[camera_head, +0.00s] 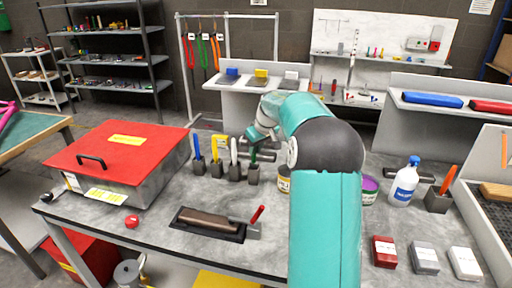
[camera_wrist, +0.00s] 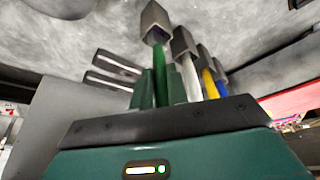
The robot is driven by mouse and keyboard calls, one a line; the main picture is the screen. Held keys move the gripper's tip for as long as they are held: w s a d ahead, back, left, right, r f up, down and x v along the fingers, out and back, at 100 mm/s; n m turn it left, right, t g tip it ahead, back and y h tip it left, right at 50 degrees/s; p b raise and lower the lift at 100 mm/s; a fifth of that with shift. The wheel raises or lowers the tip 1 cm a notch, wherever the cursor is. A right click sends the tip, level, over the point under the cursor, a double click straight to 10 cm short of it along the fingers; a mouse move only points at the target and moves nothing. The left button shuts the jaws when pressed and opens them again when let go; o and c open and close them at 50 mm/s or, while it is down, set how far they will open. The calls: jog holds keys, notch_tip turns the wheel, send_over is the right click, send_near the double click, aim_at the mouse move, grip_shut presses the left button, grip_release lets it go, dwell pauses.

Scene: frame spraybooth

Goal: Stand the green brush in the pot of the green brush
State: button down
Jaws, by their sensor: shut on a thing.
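My gripper (camera_wrist: 160,84) is shut on the green brush (camera_wrist: 160,62). In the wrist view the brush runs from between the fingers to the mouth of its dark grey pot (camera_wrist: 154,18). Its far end appears to be at or inside the pot mouth; how deep I cannot tell. In the head view the green brush (camera_head: 254,155) stands nearly upright over the pot (camera_head: 253,174), last on the right of the row. My gripper (camera_head: 259,143) is just above it, partly hidden by my arm.
Pots with a white brush (camera_head: 234,152), a yellow brush (camera_head: 215,150) and a blue brush (camera_head: 197,147) stand close to the left. A red-lidded box (camera_head: 125,150) is farther left. A tin (camera_head: 284,180) stands to the right. A tray (camera_head: 211,224) lies in front.

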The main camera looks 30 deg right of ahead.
jog(key=shift+f, duration=0.8)
jog(key=c, duration=1.3)
grip_release()
jog(key=v, duration=1.4)
